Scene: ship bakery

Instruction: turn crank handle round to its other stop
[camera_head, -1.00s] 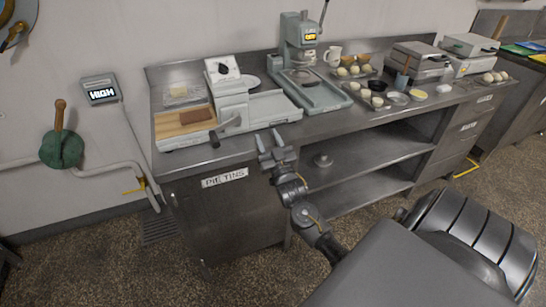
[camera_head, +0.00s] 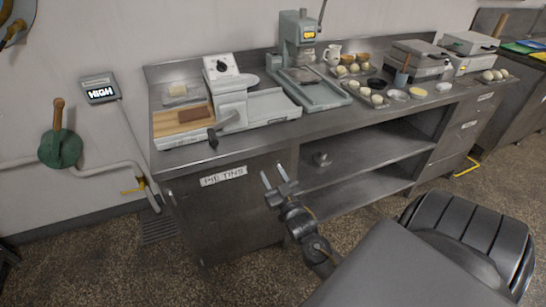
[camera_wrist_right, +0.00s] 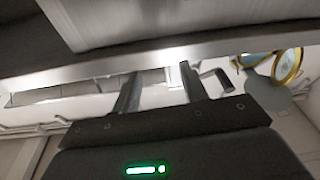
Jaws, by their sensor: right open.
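The crank handle (camera_head: 213,138) is a dark grip on a short grey arm. It sticks out at the front of the pale grey machine (camera_head: 232,105) on the left part of the counter, and its grip hangs near the counter's front edge. My right gripper (camera_head: 273,173) is open and empty in front of the cabinet, below the counter edge, right of the crank handle and apart from it. In the right wrist view, the open fingers (camera_wrist_right: 159,88) point up toward the counter edge, and a dark grip, seemingly the crank handle (camera_wrist_right: 226,81), shows just right of them. My left gripper is out of view.
A wooden board (camera_head: 183,119) with a brown block lies left of the machine. A grey-green press (camera_head: 300,60) stands to its right. A wall lever (camera_head: 60,140) and a display reading HIGH (camera_head: 100,93) are at left. An open shelf (camera_head: 350,155) lies under the counter.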

